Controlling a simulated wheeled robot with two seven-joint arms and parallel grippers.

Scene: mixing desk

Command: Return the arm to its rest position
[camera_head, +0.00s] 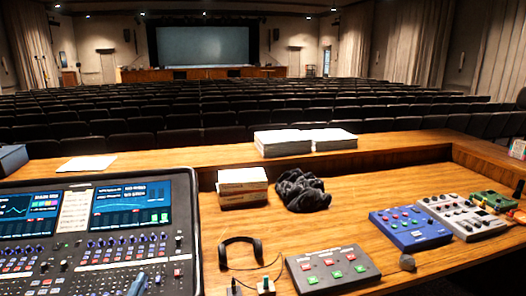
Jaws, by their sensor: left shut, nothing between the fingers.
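My left gripper (138,284) shows only as a small blue-grey tip at the bottom edge, in front of the mixing console's lower right part. It looks shut, with nothing held. The rest of my left arm is out of the picture. My right gripper is not in view.
The mixing console (186,215) fills the lower left. Black headphones (241,241), a grey button box (333,268), a blue box (410,229) and a grey control box (462,215) stand on the wooden desk (370,190). A dark cloth (302,190) lies beside a white-and-orange stack (242,187).

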